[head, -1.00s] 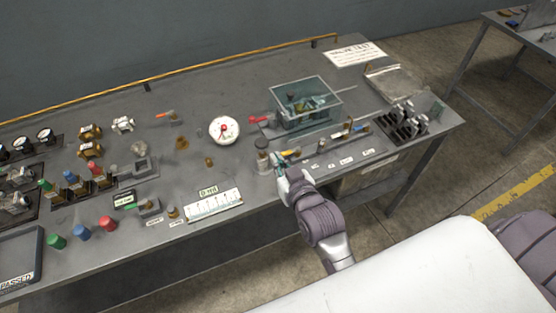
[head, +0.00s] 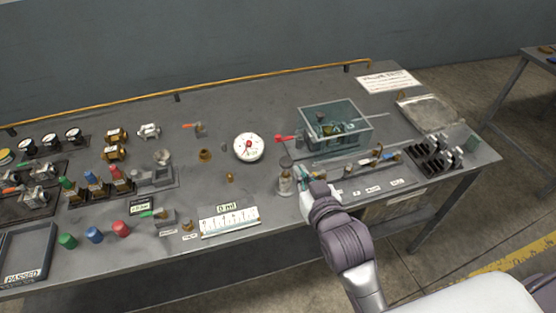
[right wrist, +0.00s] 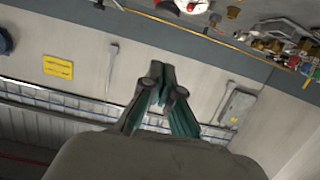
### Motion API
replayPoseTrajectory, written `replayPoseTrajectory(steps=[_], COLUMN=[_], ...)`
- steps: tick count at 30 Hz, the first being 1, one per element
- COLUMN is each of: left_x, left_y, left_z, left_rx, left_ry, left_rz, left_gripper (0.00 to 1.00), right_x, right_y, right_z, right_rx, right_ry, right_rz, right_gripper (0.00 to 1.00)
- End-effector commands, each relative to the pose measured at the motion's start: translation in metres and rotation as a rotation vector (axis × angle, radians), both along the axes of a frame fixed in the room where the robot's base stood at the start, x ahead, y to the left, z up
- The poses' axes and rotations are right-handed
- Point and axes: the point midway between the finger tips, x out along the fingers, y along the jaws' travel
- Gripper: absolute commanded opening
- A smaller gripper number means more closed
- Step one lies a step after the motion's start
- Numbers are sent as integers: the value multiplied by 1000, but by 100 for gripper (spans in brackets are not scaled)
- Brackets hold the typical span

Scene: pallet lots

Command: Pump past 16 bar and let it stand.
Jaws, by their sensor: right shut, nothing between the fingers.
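The white round gauge (head: 248,147) with a red needle stands on the bench; its reading is too small to make out. A clear box (head: 335,125) holding several parts stands right of it, with a red lever (head: 284,138) at its left. A dark-topped upright cylinder (head: 286,183) stands in front of the box. My right gripper (head: 304,176) is shut and empty just right of this cylinder; I cannot tell whether they touch. In the right wrist view its fingers (right wrist: 160,80) are together, with nothing between them. My left gripper is not in view.
Tools lie along a strip (head: 350,168) right of my right gripper. A dark rack (head: 436,155) stands at the right end. Valves, colored caps (head: 94,234), a white scale (head: 229,221) and a "PASSED" tray (head: 24,275) fill the left. The bench's back middle is clear.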

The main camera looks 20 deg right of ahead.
Motion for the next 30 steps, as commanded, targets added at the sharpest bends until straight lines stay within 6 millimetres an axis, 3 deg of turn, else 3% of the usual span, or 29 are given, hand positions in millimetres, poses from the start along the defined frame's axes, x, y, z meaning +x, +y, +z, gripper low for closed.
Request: replayPoseTrajectory(steps=[2,15,20,30], left_x=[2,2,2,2], left_y=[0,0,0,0], left_z=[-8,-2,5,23], left_rx=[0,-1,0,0], left_ry=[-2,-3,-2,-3], left_rz=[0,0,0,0], left_gripper=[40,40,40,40], right_x=[-3,4,28,98], right_y=[0,0,1,3], right_z=[2,4,0,-17], right_rx=[1,3,3,3], right_ry=[0,2,2,2], right_rz=[-3,-6,-6,-6], right_gripper=[0,0,0,0])
